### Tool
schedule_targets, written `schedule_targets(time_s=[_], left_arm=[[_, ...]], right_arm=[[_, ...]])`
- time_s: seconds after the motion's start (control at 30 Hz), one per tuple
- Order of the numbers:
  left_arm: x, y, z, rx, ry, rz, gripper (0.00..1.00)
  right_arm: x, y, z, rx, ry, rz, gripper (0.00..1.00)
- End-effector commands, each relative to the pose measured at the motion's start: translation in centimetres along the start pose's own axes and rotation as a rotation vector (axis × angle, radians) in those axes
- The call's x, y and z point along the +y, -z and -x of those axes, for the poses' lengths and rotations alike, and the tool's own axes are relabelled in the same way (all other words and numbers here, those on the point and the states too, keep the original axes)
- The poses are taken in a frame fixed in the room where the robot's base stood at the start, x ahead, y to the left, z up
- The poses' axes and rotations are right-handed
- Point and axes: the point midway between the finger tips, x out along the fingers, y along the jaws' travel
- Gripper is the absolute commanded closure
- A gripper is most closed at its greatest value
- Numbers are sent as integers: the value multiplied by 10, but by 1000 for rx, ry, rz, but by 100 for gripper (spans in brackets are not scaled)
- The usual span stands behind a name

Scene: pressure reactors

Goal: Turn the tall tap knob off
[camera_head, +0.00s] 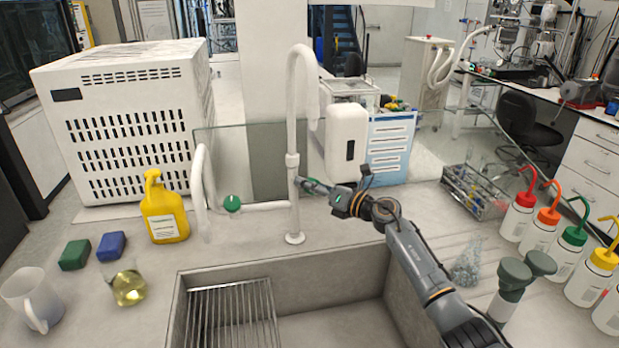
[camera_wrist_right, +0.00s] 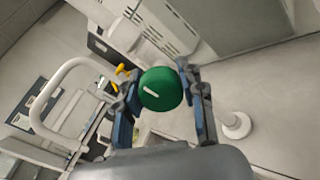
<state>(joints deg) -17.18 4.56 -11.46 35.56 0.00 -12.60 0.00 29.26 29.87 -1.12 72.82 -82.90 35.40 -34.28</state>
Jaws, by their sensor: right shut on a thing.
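The tall white tap (camera_head: 294,150) stands at the back edge of the sink, with a high hooked spout. My right gripper (camera_head: 312,186) reaches its stem from the right at mid height and hides the tall tap's knob in the head view. In the right wrist view, a round green knob (camera_wrist_right: 161,89) with a short white mark sits between the fingers of my right gripper (camera_wrist_right: 158,75), which are shut on it. A second green knob (camera_head: 232,203) is on the lower pipe left of the tall tap, beside a shorter white spout (camera_head: 200,185). My left gripper is not in view.
A sink (camera_head: 335,262) with a wire rack (camera_head: 232,318) lies in front. A yellow bottle (camera_head: 164,208) and a flask (camera_head: 128,287) stand left. A white dispenser (camera_head: 346,140) is behind my gripper. Several wash bottles (camera_head: 517,215) stand right.

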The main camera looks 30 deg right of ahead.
Motion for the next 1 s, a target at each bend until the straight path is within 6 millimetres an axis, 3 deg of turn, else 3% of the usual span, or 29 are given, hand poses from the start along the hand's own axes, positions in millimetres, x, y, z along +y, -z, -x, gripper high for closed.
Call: schedule_targets(time_s=[0.3, 0.33, 0.43, 0.77, 1.0], left_arm=[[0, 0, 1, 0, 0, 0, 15], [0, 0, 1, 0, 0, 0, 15], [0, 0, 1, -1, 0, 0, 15], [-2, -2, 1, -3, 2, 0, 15], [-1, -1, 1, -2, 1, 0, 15]], right_arm=[[-1, 0, 0, -2, 0, -25, 92], [-1, 0, 0, -2, 0, -25, 59], [0, 0, 0, -2, 0, -24, 38], [0, 0, 1, -1, 0, -23, 37], [-2, 1, 29, 1, 3, -20, 37]])
